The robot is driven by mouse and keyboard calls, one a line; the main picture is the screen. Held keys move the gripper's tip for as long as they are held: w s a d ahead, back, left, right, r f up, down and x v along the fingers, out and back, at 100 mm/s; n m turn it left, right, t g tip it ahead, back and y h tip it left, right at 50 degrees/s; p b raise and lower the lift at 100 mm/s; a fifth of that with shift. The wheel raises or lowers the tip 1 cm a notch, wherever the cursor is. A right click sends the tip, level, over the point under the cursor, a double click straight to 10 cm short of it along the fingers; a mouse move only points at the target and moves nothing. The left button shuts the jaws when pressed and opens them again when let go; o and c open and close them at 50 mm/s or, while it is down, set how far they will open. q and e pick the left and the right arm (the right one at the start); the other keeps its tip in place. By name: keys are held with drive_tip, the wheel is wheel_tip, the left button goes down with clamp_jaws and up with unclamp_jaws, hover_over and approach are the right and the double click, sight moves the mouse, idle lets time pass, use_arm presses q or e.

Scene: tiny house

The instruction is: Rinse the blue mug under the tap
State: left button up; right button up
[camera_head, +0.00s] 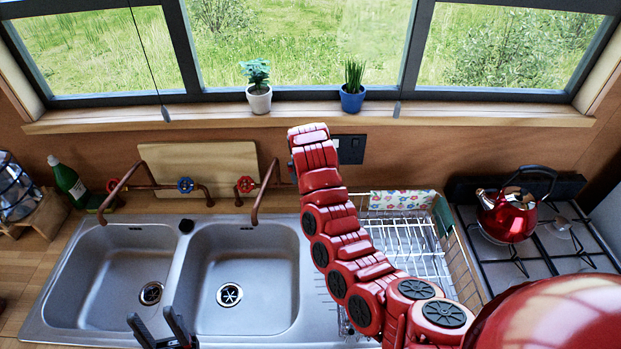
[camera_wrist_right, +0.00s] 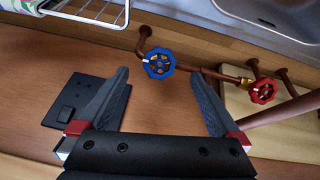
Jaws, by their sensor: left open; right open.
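No blue mug shows in either view. The double sink has a left basin (camera_head: 105,270) and a right basin (camera_head: 245,262), both empty. A left copper tap (camera_head: 122,182) and a right copper tap (camera_head: 265,190) stand behind them. My left gripper (camera_head: 152,316) is open and empty at the bottom edge, before the sink. My right gripper (camera_wrist_right: 160,76) is open in the wrist view, its fingers either side of a blue tap wheel (camera_wrist_right: 158,62); I cannot tell whether they touch it. My right arm hides this wheel in the head view. A red wheel (camera_wrist_right: 262,91) is beside it.
A wire dish rack (camera_head: 405,240) stands right of the sink, partly behind my right arm. A red kettle (camera_head: 508,215) is on the hob. A green bottle (camera_head: 70,180) stands at left. Two potted plants (camera_head: 258,95) (camera_head: 352,95) are on the sill. A black socket (camera_wrist_right: 78,100) is on the wall.

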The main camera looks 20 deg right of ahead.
drive_tip(key=p+x, duration=0.1)
drive_tip(key=x, duration=0.2)
drive_tip(key=shift+w+f, duration=0.2)
drive_tip(key=shift+w, duration=0.05)
drive_tip(key=shift+p+x, duration=0.45)
drive_tip(key=shift+x, duration=0.75)
drive_tip(key=c, duration=1.4)
